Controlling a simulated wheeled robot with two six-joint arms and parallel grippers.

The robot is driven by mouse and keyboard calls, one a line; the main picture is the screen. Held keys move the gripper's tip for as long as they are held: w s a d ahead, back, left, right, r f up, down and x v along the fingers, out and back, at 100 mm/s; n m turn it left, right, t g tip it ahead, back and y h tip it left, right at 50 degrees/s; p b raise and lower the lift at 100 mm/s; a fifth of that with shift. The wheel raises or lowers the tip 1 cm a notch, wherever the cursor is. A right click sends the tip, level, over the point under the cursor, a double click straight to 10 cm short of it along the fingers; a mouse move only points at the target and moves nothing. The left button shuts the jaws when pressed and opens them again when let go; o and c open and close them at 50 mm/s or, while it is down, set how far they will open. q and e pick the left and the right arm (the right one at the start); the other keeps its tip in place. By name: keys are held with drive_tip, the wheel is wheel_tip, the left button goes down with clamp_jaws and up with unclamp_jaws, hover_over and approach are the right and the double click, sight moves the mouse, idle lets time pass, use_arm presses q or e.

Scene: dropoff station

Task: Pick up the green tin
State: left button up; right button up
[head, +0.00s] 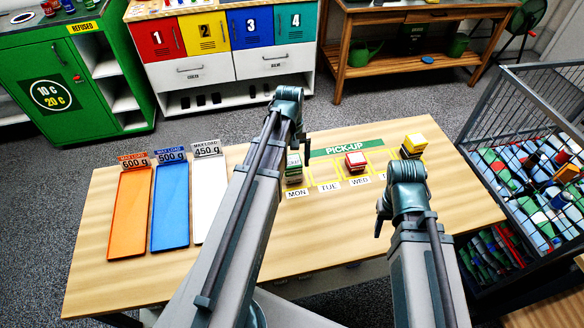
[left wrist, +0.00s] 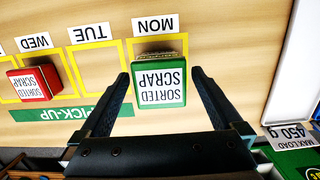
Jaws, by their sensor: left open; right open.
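The green tin (head: 293,168), a small box with a white "SORTED SCRAP" label, stands at the MON space of the pick-up area. In the left wrist view the green tin (left wrist: 160,95) lies between the two fingers of my left gripper (left wrist: 160,75). The fingers are open, with a gap showing on each side of the tin. In the head view my left gripper (head: 302,143) is above and beside the tin, partly hidden by its own arm. My right gripper (head: 380,222) is open at the table's right, mostly hidden by its wrist.
A red tin (head: 356,162) stands at WED and a yellow tin (head: 413,146) farther right; the TUE space is empty. Orange (head: 130,215), blue (head: 170,210) and white (head: 208,195) trays lie at left. A wire cage (head: 520,120) stands right of the table.

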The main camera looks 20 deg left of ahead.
use_arm(q)
drive_tip(key=c, duration=1.4)
drive_tip(key=shift+r, duration=0.1)
